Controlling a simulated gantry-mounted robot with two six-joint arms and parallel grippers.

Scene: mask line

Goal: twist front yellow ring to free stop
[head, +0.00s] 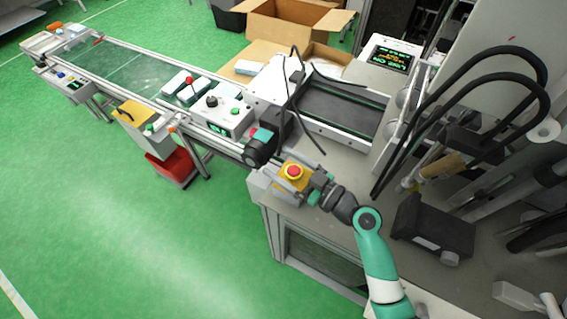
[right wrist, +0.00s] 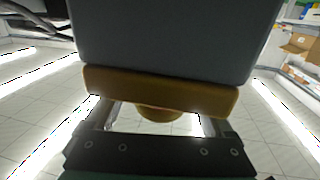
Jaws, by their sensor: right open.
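The red stop button (head: 293,170) sits on a yellow square base (head: 283,181) on the white box (head: 262,186) at the front corner of the machine. My right gripper (head: 291,175) is at the button, with its fingers on either side of it. In the right wrist view, the yellow base (right wrist: 160,92) is a flat ochre slab against a grey block. A rounded yellowish part (right wrist: 160,113) sticks out between the two fingers, with gaps on both sides. The gripper is open; I see no contact. My left gripper is not in view.
A black motor (head: 262,147) stands just behind the stop box. A black device (head: 432,226) and hanging black cables are to the right.

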